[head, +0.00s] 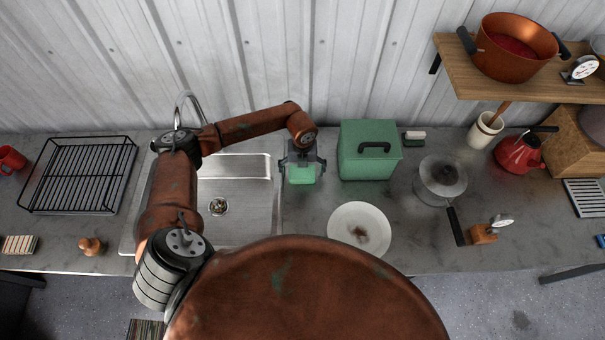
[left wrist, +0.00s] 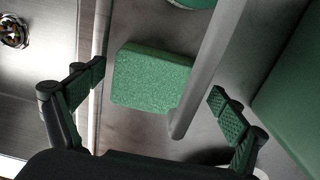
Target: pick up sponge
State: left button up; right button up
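The green sponge (head: 301,174) is on the grey counter between the sink and the green box. In the left wrist view the sponge (left wrist: 150,78) is a rounded green block framed between my two fingers. My left gripper (head: 303,163) points down over the sponge. Its fingers are spread, with visible gaps to the sponge on both sides, so it is open and empty. A pale grey bar (left wrist: 207,70) crosses beside the sponge, between it and the right-hand finger; what it belongs to is unclear. My right gripper is not in view.
The sink (head: 240,205) lies left of the sponge. A green lidded box (head: 362,165) stands close on its right. A white plate (head: 345,222) and a saucepan (head: 440,180) are nearby.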

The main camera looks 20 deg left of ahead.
aim_at(302, 172)
pick_arm(q)
jog(key=shift+s, duration=0.15)
jog(key=c, duration=0.5)
jog(key=shift+c, duration=1.2)
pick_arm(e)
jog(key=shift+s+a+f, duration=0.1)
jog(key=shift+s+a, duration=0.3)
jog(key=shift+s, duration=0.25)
pick_arm(q)
jog(key=shift+r, duration=0.1)
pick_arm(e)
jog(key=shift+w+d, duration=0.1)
pick_arm(q)
jog(key=shift+r, duration=0.4)
notch_tip(302, 172, up, 2)
jog(key=shift+r+b, duration=0.15)
jog(key=shift+b, duration=0.6)
jog(key=s+d+r+b, duration=0.2)
jog(key=s+d+r, duration=0.4)
jog(key=s+r, duration=0.3)
jog(key=shift+s+r, duration=0.4)
jog(key=shift+s, duration=1.35)
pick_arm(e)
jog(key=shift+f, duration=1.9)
